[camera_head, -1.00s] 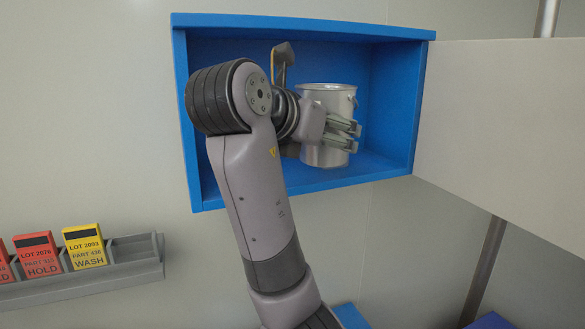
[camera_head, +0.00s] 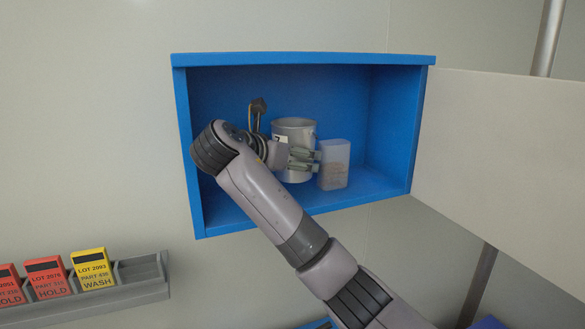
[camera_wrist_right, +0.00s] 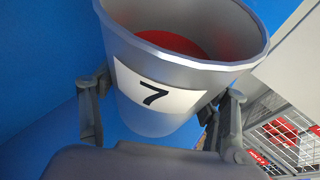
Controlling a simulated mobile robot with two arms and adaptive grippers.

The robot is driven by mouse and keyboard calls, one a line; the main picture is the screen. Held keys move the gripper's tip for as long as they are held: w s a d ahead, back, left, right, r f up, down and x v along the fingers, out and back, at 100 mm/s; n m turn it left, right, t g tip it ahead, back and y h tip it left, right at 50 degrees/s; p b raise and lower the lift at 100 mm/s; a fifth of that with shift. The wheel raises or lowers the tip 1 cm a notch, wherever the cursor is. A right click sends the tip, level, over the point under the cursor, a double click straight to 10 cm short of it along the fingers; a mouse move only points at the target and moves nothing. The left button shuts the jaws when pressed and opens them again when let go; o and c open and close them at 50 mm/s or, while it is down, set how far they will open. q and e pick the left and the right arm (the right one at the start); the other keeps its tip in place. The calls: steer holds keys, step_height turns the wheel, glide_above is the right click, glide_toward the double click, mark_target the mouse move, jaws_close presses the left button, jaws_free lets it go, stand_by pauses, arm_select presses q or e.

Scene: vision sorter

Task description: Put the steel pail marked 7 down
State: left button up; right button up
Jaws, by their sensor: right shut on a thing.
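The steel pail marked 7 (camera_head: 294,133) is inside the blue wall cabinet (camera_head: 300,60), near its middle. In the right wrist view the pail (camera_wrist_right: 150,124) shows a white label with a 7 and red inside. My right gripper (camera_head: 303,158) is shut on the pail, with a finger on each side of it; the fingers also show in the right wrist view (camera_wrist_right: 155,112). Whether the pail's base touches the cabinet floor is hard to tell. My left gripper is not in view.
A translucent container (camera_head: 334,165) stands just right of the pail in the cabinet. The cabinet's right part is free. A pale door panel (camera_head: 500,160) stands open at the right. A grey rack (camera_head: 140,278) with red and yellow cards is at lower left.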

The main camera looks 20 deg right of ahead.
mark_target(292, 174)
step_height(292, 174, down, 3)
steer(key=shift+p, duration=1.05)
steer(key=shift+w+f, duration=0.2)
steer(key=shift+f, duration=0.2)
steer(key=o, duration=1.6)
steer(key=shift+f, duration=0.15)
